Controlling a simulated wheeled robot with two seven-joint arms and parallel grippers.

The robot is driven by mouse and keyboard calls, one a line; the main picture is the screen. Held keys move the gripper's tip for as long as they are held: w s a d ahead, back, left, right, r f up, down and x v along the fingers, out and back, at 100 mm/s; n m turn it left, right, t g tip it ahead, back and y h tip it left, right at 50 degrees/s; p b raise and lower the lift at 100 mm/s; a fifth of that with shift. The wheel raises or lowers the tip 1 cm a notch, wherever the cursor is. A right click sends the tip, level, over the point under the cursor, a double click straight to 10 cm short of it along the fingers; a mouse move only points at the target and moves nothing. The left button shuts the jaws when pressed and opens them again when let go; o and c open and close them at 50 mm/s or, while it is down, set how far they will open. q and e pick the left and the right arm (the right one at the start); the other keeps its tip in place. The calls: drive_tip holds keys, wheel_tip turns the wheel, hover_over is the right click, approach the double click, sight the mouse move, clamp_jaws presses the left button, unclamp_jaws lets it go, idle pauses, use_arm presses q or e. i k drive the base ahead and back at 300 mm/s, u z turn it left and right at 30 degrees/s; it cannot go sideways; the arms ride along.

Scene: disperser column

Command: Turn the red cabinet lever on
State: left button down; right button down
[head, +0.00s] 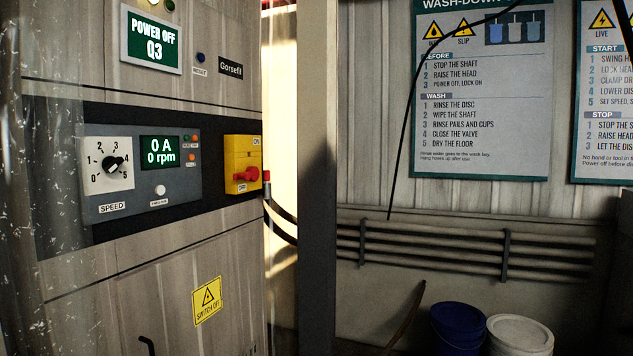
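The red lever (248,175) sits on a yellow switch plate (236,150) at the right side of the cabinet (130,240) front. The plate has an ON label at its top right and an OFF label at its lower edge. The lever lies roughly sideways across the lower part of the plate, near the OFF label, with its red end toward the right. The cabinet screen (151,39) reads POWER OFF Q3. Neither of my grippers shows in the head view.
A grey control box (140,175) with a speed dial and a display of 0 A and 0 rpm juts out left of the switch. A dark post (317,180) stands right of the cabinet. A blue pail (457,325) and a white pail (520,335) stand at the lower right.

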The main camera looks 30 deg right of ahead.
sight(252, 174)
drive_tip(key=z, duration=0.8)
drive_tip(key=i, duration=1.65)
drive_tip(key=u, duration=0.65)
